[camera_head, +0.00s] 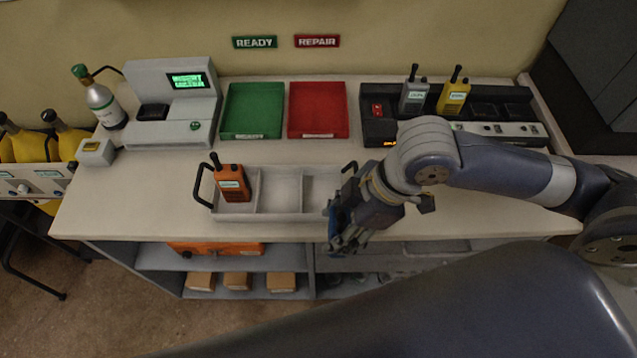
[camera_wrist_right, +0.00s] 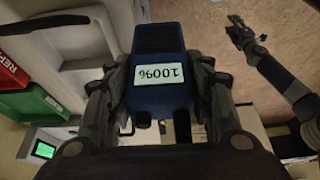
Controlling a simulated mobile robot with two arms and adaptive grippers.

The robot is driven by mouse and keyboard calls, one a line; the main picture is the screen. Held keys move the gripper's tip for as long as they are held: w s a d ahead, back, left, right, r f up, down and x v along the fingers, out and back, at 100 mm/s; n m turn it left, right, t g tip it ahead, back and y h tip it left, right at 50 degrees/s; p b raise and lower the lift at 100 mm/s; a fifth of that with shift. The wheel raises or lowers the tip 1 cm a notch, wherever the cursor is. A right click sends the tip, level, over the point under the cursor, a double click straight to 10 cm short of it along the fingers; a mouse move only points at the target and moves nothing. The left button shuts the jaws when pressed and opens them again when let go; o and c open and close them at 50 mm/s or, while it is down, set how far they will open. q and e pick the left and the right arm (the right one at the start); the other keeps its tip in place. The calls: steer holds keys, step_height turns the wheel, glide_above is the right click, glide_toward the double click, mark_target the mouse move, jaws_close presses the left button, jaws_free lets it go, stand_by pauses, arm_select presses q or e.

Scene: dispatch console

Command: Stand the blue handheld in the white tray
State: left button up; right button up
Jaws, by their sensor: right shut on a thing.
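In the head view my right gripper (camera_head: 342,238) points down by the tray's right end and front edge, and hides most of the handheld. The white tray (camera_head: 258,217) has compartments and black end handles. An orange handheld (camera_head: 234,183) stands in its left compartment; the middle one is empty. The right compartment is partly hidden by my gripper. My left gripper (camera_wrist_right: 245,32) shows small in the wrist view, its opening unclear.
Behind the tray are a green tray (camera_head: 252,110) and a red tray (camera_head: 318,110). A charging dock (camera_head: 375,133) with grey (camera_head: 414,97) and yellow (camera_head: 453,97) handhelds stands at back right. A console (camera_head: 172,98) and bottle (camera_head: 103,103) stand at back left.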

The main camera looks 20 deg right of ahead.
mark_target(336, 206)
arm_select(q)
step_height(336, 206, down, 5)
steer(key=w+b, duration=0.2)
steer(key=b, duration=0.2)
arm_select(e)
steer(key=shift+w+d+f, duration=0.1)
steer(key=shift+w+f, duration=0.3)
steer(key=shift+w, duration=0.15)
steer(key=w+p, duration=0.1)
steer(key=w+r, duration=0.1)
steer(key=w, duration=0.1)
steer(key=shift+d+p, duration=0.15)
steer(key=shift+p, duration=0.25)
steer(key=w+f+p, duration=0.1)
steer(key=w, duration=0.2)
steer(key=w+f+p, duration=0.1)
steer(key=w, duration=0.2)
steer(key=w+f+p, duration=0.1)
steer(key=w+f, duration=0.1)
steer(key=w, duration=0.2)
steer(key=shift+d, duration=0.4)
arm_select(q)
steer(key=r, duration=0.5)
steer(key=shift+s+d, duration=0.15)
steer(key=shift+d, duration=0.05)
arm_select(e)
steer(key=shift+f, duration=0.5)
steer(key=shift+f, duration=0.15)
